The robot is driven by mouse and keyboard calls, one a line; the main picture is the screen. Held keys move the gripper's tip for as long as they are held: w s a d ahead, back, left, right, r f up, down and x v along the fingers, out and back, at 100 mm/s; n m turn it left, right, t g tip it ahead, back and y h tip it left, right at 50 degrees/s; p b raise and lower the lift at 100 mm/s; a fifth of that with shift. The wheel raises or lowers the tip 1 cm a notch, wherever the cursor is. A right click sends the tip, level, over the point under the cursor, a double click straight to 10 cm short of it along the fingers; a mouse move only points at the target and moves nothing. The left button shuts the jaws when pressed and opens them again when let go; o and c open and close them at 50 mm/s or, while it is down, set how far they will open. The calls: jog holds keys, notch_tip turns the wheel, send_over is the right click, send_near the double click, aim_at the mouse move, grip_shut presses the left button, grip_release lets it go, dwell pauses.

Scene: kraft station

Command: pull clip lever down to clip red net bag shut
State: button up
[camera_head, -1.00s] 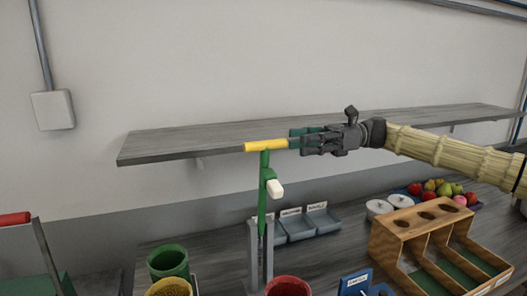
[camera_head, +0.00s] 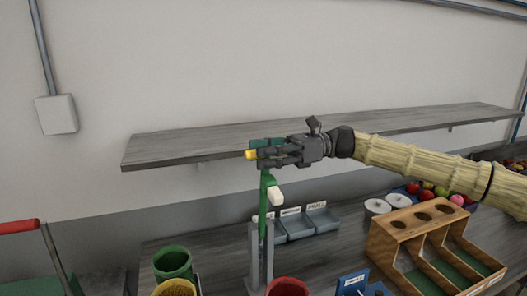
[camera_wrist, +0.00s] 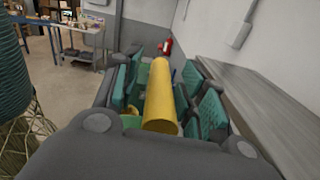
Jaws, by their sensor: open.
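The clip lever is a green upright arm (camera_head: 264,196) on a grey post, with a yellow handle (camera_head: 250,155) across its top. The lever is raised. My gripper (camera_head: 270,153) is at the handle, and only the handle's left end shows past it in the head view. In the wrist view the yellow handle (camera_wrist: 161,100) lies lengthwise between the green finger pads of my open gripper (camera_wrist: 160,95). I cannot tell whether the pads touch it. I cannot make out the red net bag in either view.
A grey shelf (camera_head: 400,125) runs along the wall behind my gripper. Below are grey labelled bins (camera_head: 298,227), a green cup (camera_head: 172,262), a red cup (camera_head: 287,287) and a wooden divided box (camera_head: 400,235). Fruit (camera_head: 440,192) lies at the right.

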grip_shut()
